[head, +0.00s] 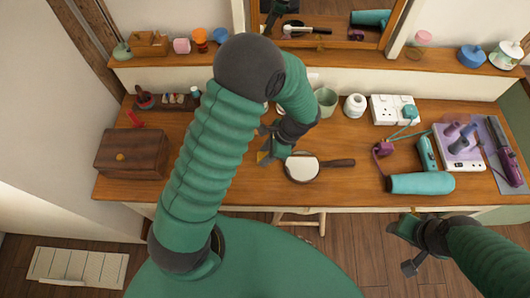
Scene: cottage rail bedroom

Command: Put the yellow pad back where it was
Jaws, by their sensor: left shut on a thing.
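The yellow pad (262,157) shows only as a small patch at the fingertips of my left gripper (267,150). My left gripper is shut on it, over the middle of the wooden dressing table (240,186). The gripper and arm hide most of the pad. I cannot tell whether the pad touches the table top. My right gripper (407,246) is open and empty, in front of the table's front edge at the lower right.
A round hand mirror (302,168) lies just right of my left gripper. A wooden box (132,152) stands at the left. A green cup (326,101) and white roll (355,105) stand behind. A teal hair dryer (420,183) and several tools crowd the right.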

